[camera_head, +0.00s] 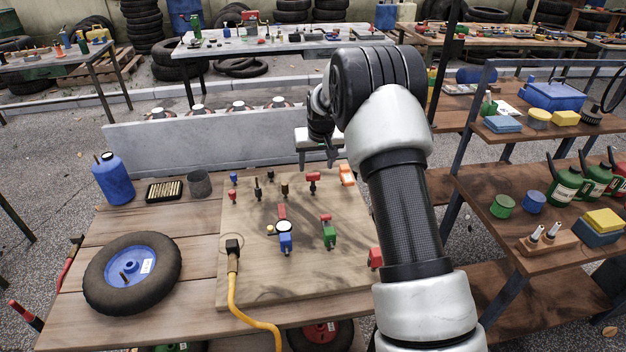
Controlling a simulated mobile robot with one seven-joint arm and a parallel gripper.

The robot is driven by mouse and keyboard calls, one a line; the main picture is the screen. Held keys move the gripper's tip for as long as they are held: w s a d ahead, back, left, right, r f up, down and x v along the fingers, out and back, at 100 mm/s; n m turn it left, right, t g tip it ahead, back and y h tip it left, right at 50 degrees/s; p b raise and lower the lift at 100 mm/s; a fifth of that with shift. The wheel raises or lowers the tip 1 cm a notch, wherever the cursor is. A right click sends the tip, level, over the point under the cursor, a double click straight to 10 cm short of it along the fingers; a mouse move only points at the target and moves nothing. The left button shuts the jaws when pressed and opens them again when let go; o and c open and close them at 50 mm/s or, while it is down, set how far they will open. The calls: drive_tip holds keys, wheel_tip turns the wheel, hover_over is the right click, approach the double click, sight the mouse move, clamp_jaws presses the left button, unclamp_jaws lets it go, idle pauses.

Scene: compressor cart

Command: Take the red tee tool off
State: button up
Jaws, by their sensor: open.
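A small red tee-shaped tool (313,178) stands upright near the back of the wooden board (262,283), on a dark stem. My gripper (317,163) is open and points down just behind and above it in the picture. Its fingers look apart, with nothing seen between them. I cannot tell the exact height gap between fingers and tool. Other red parts stand on the board: a red piece (282,211) behind a blue fitting (286,243), and a red-topped green valve (329,233).
An orange piece (347,174) stands close to the right of the tee. Small dark pegs (258,190) stand to its left. A yellow hose (234,290), a wheel (132,273) and a blue bottle (113,180) are on the left. A grey panel (200,143) rises behind.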

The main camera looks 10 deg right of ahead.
sight(313, 174)
drive_tip(key=x, duration=0.4)
drive_tip(key=shift+s+a+f, duration=0.1)
drive_tip(key=shift+s+a, duration=0.2)
drive_tip(key=shift+s, duration=0.05)
drive_tip(key=shift+w+f, duration=0.2)
drive_tip(key=shift+f, duration=0.2)
drive_tip(key=c, duration=1.1)
wheel_tip(313, 174, up, 15)
drive_tip(key=p, duration=0.3)
